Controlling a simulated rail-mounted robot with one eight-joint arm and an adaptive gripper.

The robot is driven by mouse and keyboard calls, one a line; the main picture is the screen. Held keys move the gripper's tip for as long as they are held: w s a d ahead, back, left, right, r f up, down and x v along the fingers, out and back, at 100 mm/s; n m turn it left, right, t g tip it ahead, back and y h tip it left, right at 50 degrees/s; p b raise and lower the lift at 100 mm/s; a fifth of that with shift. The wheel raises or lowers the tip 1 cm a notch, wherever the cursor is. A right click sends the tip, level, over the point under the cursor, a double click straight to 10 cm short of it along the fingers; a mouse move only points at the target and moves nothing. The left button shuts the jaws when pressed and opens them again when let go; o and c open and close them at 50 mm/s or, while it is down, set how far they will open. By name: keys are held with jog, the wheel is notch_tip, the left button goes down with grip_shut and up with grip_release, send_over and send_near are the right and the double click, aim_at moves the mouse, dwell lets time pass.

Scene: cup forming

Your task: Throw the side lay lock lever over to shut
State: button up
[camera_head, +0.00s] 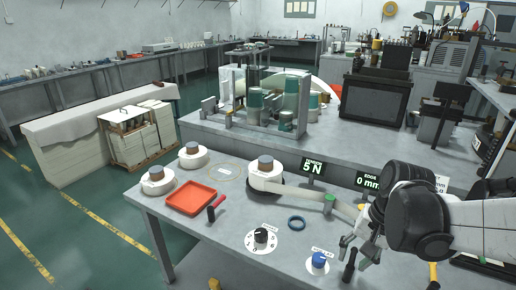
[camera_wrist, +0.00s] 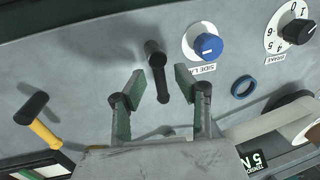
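A black lever (camera_wrist: 156,67) with a thick round handle stands on the grey bench beside a blue knob (camera_wrist: 208,46) on a white dial, whose partly hidden label seems to read "SIDE L...". No label of the lever's own is readable. My gripper (camera_wrist: 160,82) is open, its two green-padded fingers on either side of the lever in the wrist view, with gaps on both sides. Whether the handle is at fingertip depth I cannot tell. In the head view the lever (camera_head: 349,266) is just below my gripper (camera_head: 357,250), right of the blue knob (camera_head: 318,260).
A second lever (camera_wrist: 45,132), yellow with a black handle, stands to the left in the wrist view. A blue ring (camera_wrist: 243,87) and a black knob (camera_head: 261,237) lie on the other side. A red tray (camera_head: 190,198) and white rolls stand farther off. Bench around the ring is clear.

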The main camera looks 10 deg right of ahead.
aim_at(359, 276)
notch_tip(359, 276, up, 12)
jog(key=s+d, duration=0.1)
jog(key=d, duration=0.1)
jog(key=shift+s, duration=0.2)
dwell(0.4)
jog(key=shift+f, duration=0.1)
jog(key=s+a+f+n+t+h, duration=0.1)
jog(key=a+f+n+t, duration=0.1)
jog(key=a+n+t, duration=0.4)
jog(key=a+n, duration=0.1)
jog(key=a, duration=0.4)
jog(key=shift+s+a+f+h, duration=0.15)
jog(key=shift+s+f+h, duration=0.1)
jog(key=shift+h, duration=0.15)
